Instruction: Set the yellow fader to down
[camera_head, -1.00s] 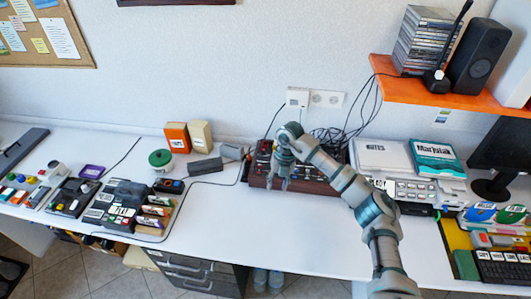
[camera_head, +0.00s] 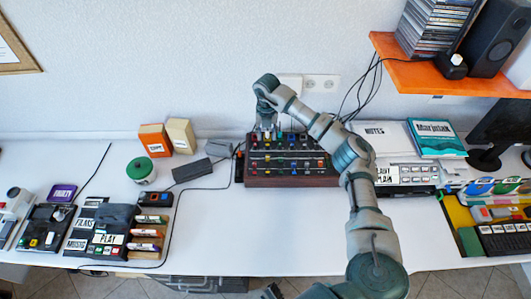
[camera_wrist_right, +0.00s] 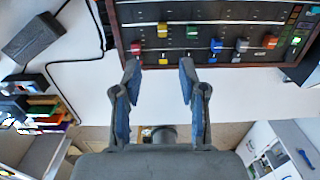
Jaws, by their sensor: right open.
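The mixer (camera_head: 292,182) is a dark panel with a wooden front edge and rows of coloured caps. In the right wrist view, the yellow fader (camera_wrist_right: 163,30) has its cap in a slot between a red cap (camera_wrist_right: 136,47) and a green cap (camera_wrist_right: 192,32). Its cap sits farther from the mixer's front edge than the red one. My right gripper (camera_head: 267,127) is over the back left part of the mixer, its fingers pointing down. In the wrist view the right gripper (camera_wrist_right: 159,64) is open and empty, the yellow cap showing beyond and between its fingertips. My left gripper is not in view.
A dark grey box (camera_head: 193,171) and a cable lie left of the mixer. A white device (camera_head: 405,174) stands to its right. An orange shelf (camera_head: 440,80) hangs at the upper right. The white table (camera_head: 290,230) in front of the mixer is clear.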

